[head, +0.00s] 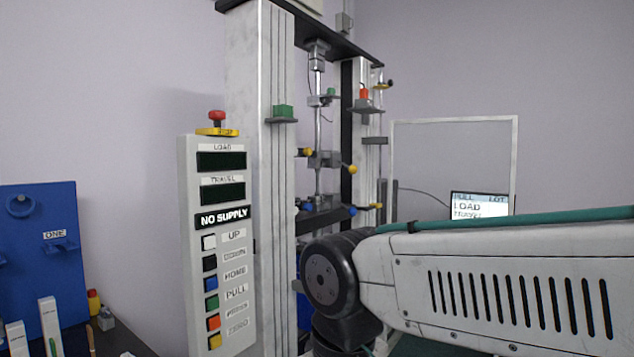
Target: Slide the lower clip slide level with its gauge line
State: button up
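A tall testing frame (245,75) with pale columns stands in the middle. A thin upright rod is at its right side, with a yellow-tipped piece (385,84) high up and another yellow-tipped piece (375,206) low down. The low one may be the lower clip slide, but I cannot tell for certain. No gauge line can be made out at this distance. My gripper is not in view; my arm's links cross the lower right and hide the frame's lower part.
A blue board (35,235) is at far left. A screen (480,204) and a pale-framed panel (455,120) are at right.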

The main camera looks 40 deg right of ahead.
aim_at(304, 205)
jog(key=z, duration=0.5)
jog(key=k, duration=0.6)
jog(key=z, duration=0.7)
jog(key=i, duration=0.65)
jog(key=u, duration=0.6)
jog(key=i, duration=0.75)
jog(key=u, duration=0.45)
